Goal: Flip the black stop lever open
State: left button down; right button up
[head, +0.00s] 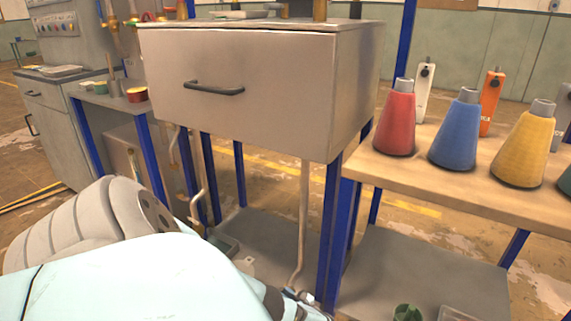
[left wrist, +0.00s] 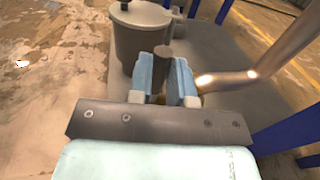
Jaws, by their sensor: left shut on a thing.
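My left gripper (left wrist: 172,80) is shut on a dark, short bar-like piece, which I take to be the black stop lever (left wrist: 166,50), between its two pale blue fingers in the left wrist view. Only the lever's top end shows above the fingers; the rest is hidden by them. In the head view my left gripper (head: 300,300) is low at the bottom edge, by the foot of a bent pipe (head: 304,220); the lever cannot be made out there. My right gripper is in neither view.
A grey lidded vessel (left wrist: 138,35) stands just beyond the fingers, and a metal pipe (left wrist: 240,78) runs to their right. Blue frame posts (head: 333,240) stand close by. Above is a grey cabinet (head: 270,85); coloured cones stand on a wooden table (head: 450,178) at right.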

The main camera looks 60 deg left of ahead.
pick_arm(q)
jog(key=c, duration=1.1)
grip_release()
jog(key=shift+o, duration=0.2)
jog(key=shift+d, duration=0.1)
jog(key=v, duration=1.3)
jog(key=shift+d+b, duration=0.25)
jog(key=shift+b, duration=0.05)
jog(key=shift+w, duration=0.15)
